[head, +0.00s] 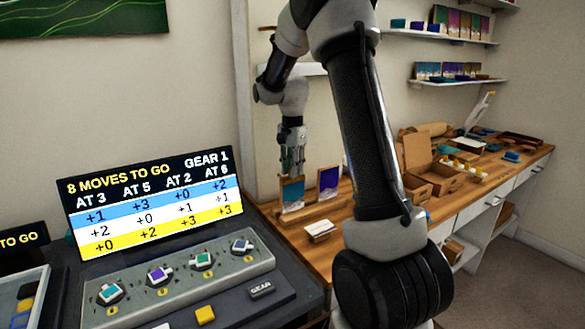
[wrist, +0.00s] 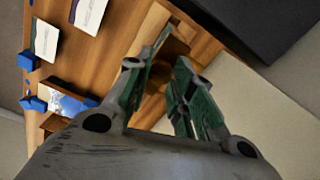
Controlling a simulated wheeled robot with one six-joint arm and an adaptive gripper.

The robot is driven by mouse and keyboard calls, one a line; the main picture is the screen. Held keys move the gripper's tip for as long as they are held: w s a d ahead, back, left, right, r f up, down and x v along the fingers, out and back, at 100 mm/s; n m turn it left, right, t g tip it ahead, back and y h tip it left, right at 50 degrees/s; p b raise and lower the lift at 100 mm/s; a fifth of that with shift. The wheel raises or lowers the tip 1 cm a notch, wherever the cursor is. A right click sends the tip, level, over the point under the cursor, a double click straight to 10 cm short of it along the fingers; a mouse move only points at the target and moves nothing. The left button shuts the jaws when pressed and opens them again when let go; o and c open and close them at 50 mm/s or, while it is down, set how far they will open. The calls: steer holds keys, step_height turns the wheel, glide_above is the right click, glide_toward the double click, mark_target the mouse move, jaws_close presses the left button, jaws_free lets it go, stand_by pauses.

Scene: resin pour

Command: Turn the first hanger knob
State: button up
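A grey console (head: 225,284) stands at the lower left with a row of knobs. The frames do not mark which is the hanger knob. My gripper (head: 292,170) points down beyond the console, above the wooden bench, apart from all knobs. No knob shows in the wrist view.
A screen (head: 150,203) behind the knobs reads "8 moves to go", "Gear 1". A yellow button (head: 205,315) and a gear key (head: 262,289) sit in front. The wooden bench (head: 360,238) holds upright cards (head: 291,194) and open boxes (head: 440,178).

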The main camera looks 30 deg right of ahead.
steer(key=o, duration=0.4)
step_height(320, 180, up, 12)
stand_by(0.4)
stand_by(0.4)
steer(key=s+a+n+t, duration=0.2)
steer(key=s+n, duration=0.5)
steer(key=s, duration=0.8)
steer(key=s+a+n+t, duration=0.2)
steer(key=s+a+n, duration=0.3)
steer(key=s, duration=1.1)
steer(key=shift+s+a+r+n, duration=0.15)
steer(key=shift+r+n, duration=0.15)
steer(key=shift+n, duration=1)
